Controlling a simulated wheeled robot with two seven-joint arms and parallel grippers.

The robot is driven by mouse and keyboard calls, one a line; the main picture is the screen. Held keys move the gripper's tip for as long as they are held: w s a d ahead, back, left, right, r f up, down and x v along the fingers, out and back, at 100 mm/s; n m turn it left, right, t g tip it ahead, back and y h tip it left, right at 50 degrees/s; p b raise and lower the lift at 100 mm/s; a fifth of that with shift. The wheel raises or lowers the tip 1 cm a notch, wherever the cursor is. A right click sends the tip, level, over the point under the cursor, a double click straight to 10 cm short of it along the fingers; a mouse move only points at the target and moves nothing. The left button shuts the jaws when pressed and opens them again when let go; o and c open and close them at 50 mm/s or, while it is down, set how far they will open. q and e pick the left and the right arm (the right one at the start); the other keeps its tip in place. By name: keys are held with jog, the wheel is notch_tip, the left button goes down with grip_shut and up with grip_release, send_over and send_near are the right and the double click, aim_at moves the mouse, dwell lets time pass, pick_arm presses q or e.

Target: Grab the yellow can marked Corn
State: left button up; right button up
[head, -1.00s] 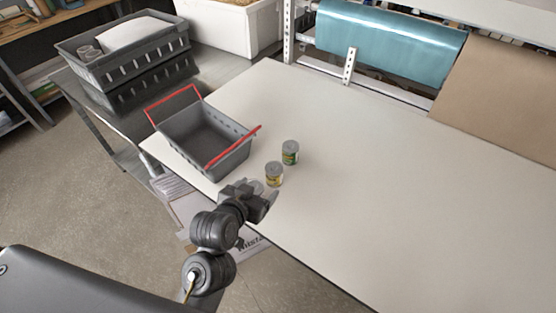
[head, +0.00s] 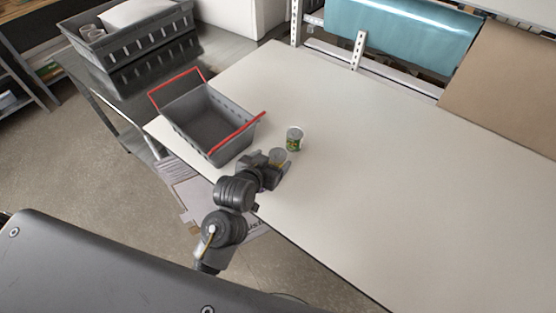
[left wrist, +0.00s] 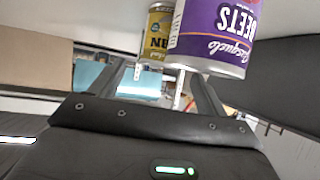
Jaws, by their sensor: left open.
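My left gripper (head: 274,168) is open at the nearer can (head: 279,155), whose label is mostly hidden behind the fingers in the head view. A second can (head: 294,139), with green and yellow on its label, stands upright just beyond it. In the left wrist view a purple can marked Beets (left wrist: 212,38) is large and close, in front of the fingers and toward the right one. A yellow can (left wrist: 155,40) shows behind it to the left, partly covered, with only part of its dark lettering readable. My right gripper is not in view.
A grey basket (head: 188,122) with red handles stands on the white table (head: 390,190), left of the cans. A large grey crate (head: 128,45) is on a side table at the back left. The table to the right of the cans is clear.

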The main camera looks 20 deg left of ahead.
aim_at(277, 155)
pick_arm(q)
jog(key=shift+w+d+p, duration=0.1)
jog(key=shift+w+p, duration=0.25)
jog(key=shift+w, duration=0.1)
jog(key=p+x, duration=0.1)
jog(key=x, duration=0.2)
jog(key=shift+w+f, duration=0.2)
jog(key=shift+w+d+f, duration=0.1)
jog(key=shift+w+f, duration=0.15)
jog(key=shift+s, duration=0.1)
jog(key=shift+c, duration=0.2)
jog(key=shift+r, duration=0.1)
jog(key=c, duration=1.1)
